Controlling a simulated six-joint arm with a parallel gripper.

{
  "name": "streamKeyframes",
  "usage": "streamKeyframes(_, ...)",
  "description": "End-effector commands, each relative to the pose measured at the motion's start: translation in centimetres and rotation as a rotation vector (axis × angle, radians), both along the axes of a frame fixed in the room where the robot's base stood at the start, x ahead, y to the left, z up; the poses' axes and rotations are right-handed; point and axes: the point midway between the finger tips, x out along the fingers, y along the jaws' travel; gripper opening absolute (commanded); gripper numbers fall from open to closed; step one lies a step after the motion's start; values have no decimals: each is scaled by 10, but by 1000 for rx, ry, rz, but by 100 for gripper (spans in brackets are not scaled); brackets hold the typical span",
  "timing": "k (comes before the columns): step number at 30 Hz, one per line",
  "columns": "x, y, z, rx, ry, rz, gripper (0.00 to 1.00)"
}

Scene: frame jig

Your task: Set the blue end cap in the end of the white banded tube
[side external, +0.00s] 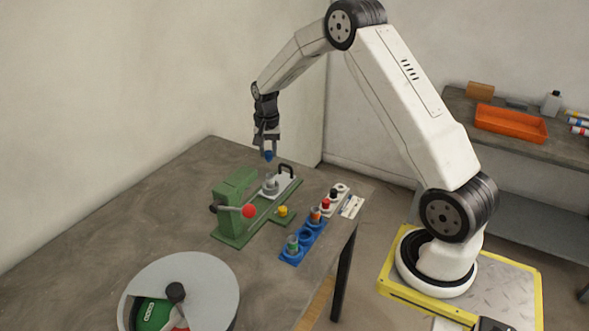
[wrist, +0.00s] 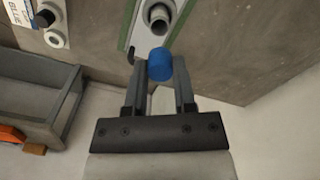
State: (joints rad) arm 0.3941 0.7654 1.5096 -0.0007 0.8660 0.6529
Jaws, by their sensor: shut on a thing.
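The blue end cap (wrist: 160,64) is between my gripper's fingertips (wrist: 159,82); in the side view the blue cap (side external: 268,157) hangs below my gripper (side external: 267,147). My gripper is shut on it. Below, a pale tube (side external: 270,184) stands in the green jig (side external: 236,190). In the wrist view the open end of the tube (wrist: 158,14) shows just beyond the cap. The cap is apart from the tube, above it. I cannot make out a band on this tube.
The jig has a red-knobbed lever (side external: 249,211) and a yellow knob (side external: 282,211). A blue rack (side external: 292,257) with banded pieces and a white holder (side external: 328,206) with red and black caps stand to its right. A round grey bin (side external: 215,277) is in front. The table's left is clear.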

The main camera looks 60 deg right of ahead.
Motion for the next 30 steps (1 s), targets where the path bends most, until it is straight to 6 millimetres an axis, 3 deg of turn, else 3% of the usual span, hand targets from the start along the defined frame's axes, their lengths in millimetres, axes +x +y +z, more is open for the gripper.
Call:
streamKeyframes(15, 0, 0, -35, 0, 1, 0, 0)
streamKeyframes(30, 0, 0, -41, 0, 0, -1, 0)
